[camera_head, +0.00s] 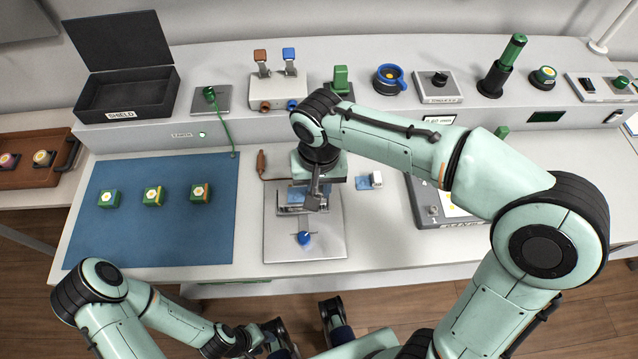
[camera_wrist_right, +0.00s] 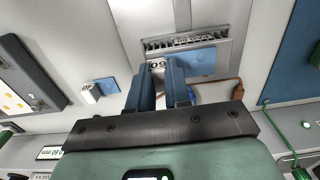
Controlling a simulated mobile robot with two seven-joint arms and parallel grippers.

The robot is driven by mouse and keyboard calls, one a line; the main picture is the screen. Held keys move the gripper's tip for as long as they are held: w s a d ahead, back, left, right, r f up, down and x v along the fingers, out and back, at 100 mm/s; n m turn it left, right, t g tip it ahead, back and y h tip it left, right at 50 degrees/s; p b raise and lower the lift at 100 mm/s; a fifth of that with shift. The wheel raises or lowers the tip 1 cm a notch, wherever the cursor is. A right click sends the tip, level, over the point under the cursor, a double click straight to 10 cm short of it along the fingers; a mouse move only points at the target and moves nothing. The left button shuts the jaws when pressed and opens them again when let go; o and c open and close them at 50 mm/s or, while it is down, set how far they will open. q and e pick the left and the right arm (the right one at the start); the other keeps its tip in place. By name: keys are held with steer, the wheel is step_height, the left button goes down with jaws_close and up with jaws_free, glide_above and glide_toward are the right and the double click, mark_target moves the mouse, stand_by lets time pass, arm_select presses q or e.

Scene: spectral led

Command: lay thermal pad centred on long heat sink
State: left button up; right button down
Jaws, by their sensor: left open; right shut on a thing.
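My right gripper (camera_head: 316,203) is shut on the white tab of a thermal pad, above the grey plate. The tab shows between its fingers in the right wrist view (camera_wrist_right: 162,82). The blue pad (camera_wrist_right: 197,62) sticks out to the side of the fingers, over or close above the finned grey heat sink (camera_wrist_right: 185,41). In the head view the heat sink (camera_head: 290,211) is partly hidden by the gripper and the pad. I cannot tell whether the pad touches it. My left gripper (camera_head: 278,338) is open and empty at the front, below the table edge.
Another blue pad (camera_head: 362,184) with a white tab lies right of the plate (camera_head: 320,245), which carries a blue knob (camera_head: 305,238). Several green blocks (camera_head: 154,196) stand on the blue mat (camera_head: 135,235). A grey panel (camera_head: 428,207) lies at right.

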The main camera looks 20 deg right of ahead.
mark_target(319, 189)
steer(key=shift+f, duration=0.1)
steer(key=c, duration=1)
jaws_free()
step_height(319, 189, up, 14)
steer(key=p, duration=0.3)
steer(key=shift+f, duration=0.25)
